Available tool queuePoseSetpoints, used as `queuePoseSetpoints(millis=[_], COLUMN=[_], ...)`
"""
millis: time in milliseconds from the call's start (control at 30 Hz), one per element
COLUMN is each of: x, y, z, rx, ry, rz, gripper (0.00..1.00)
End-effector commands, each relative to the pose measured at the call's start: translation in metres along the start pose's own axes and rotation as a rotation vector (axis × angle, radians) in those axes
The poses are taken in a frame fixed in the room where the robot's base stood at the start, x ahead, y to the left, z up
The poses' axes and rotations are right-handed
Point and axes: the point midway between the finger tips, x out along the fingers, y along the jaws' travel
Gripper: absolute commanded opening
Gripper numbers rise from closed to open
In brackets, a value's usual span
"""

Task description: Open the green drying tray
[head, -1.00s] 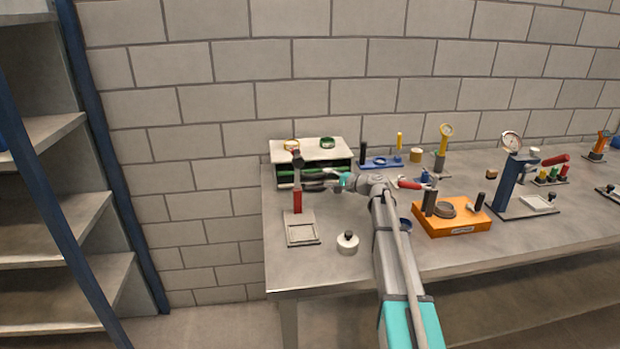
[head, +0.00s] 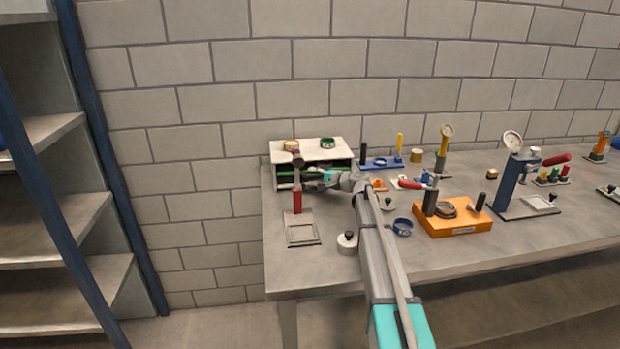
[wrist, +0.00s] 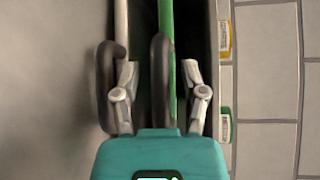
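The green drying tray shows in the wrist view as a narrow green front (wrist: 167,45) with a dark looped handle (wrist: 160,85). In the head view its green edge (head: 285,173) shows in the cabinet (head: 318,151) at the table's back left, partly hidden by a red-handled stand and my arm. My gripper (wrist: 161,88) is open, with one finger on each side of the green tray's handle and visible gaps to it. In the head view my gripper (head: 312,180) is at the cabinet's front.
A white tray front (wrist: 121,25) with its own dark handle (wrist: 106,85) lies beside the left finger. A red-handled stand (head: 298,200) stands close before the cabinet. A round lidded weight (head: 347,242) stands in front.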

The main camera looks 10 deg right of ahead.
Motion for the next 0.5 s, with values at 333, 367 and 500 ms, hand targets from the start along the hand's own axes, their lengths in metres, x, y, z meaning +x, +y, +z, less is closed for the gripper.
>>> queuePoseSetpoints(millis=[333,367,500], x=[-0.0001,-0.0001,-0.0001], y=[0.0000,0.0001,0.0001], z=[-0.0001,0.0000,0.0001], rx=[0.000,0.000,0.000], ry=[0.000,0.000,0.000], rz=[0.000,0.000,0.000], gripper=[0.00,0.00,0.00])
